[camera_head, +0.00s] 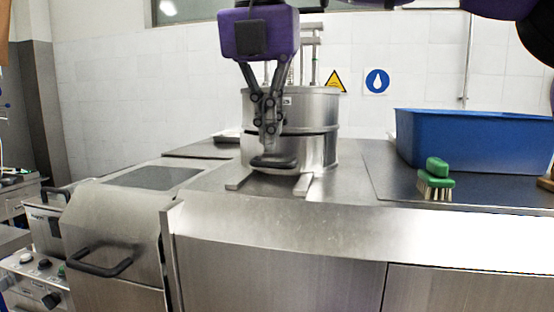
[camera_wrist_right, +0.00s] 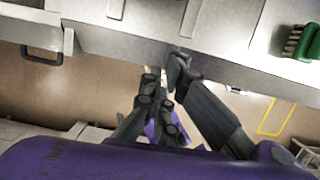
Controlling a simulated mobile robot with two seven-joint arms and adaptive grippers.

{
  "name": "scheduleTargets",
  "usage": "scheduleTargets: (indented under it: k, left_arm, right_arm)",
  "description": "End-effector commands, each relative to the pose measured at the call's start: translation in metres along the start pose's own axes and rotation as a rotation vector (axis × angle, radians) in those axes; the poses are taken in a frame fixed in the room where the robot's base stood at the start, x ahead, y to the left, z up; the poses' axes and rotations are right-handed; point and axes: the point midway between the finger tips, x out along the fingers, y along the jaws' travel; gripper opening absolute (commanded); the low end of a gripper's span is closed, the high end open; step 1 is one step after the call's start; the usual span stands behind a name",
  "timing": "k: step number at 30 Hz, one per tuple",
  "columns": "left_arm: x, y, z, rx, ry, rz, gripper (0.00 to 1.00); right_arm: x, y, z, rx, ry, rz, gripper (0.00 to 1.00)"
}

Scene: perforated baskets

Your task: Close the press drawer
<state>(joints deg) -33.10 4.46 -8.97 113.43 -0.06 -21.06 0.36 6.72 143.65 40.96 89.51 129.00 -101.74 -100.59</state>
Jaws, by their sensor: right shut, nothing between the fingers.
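The press is a round steel drum (camera_head: 320,112) on the counter in the head view. Its lower part, the drawer (camera_head: 318,152), has a dark handle (camera_head: 273,163) at the front, above two short steel rails. A dark gap runs between the upper and lower parts. I cannot tell how far out the drawer is. My right gripper (camera_head: 268,145) points down, shut and empty, in front of the drum and just above the handle. Whether it touches is unclear. Its fingers also show in the right wrist view (camera_wrist_right: 168,72), over the counter edge; the drum is hidden there. My left gripper is not in view.
A blue bin (camera_head: 470,138) and a green brush (camera_head: 436,178) stand to the right. A steel unit with a dark door handle (camera_head: 100,265) is at the lower left.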

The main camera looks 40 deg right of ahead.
Motion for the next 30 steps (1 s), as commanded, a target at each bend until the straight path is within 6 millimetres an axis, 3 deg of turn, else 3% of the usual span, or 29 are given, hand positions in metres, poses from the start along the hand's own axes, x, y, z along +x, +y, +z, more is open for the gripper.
scheduleTargets:
  k: [5,17,22,30]
  left_arm:
    - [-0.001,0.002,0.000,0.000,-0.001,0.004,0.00]
    - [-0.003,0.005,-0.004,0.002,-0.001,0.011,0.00]
    - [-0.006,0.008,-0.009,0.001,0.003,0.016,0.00]
    - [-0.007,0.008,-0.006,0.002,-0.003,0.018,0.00]
  right_arm:
    - [0.019,-0.001,0.001,0.014,0.002,-0.002,0.00]
    - [0.102,-0.002,0.000,0.011,0.002,-0.001,0.00]
    - [0.093,-0.002,0.028,0.017,-0.002,0.002,0.00]
    - [0.093,-0.001,0.041,0.012,0.000,0.000,0.00]
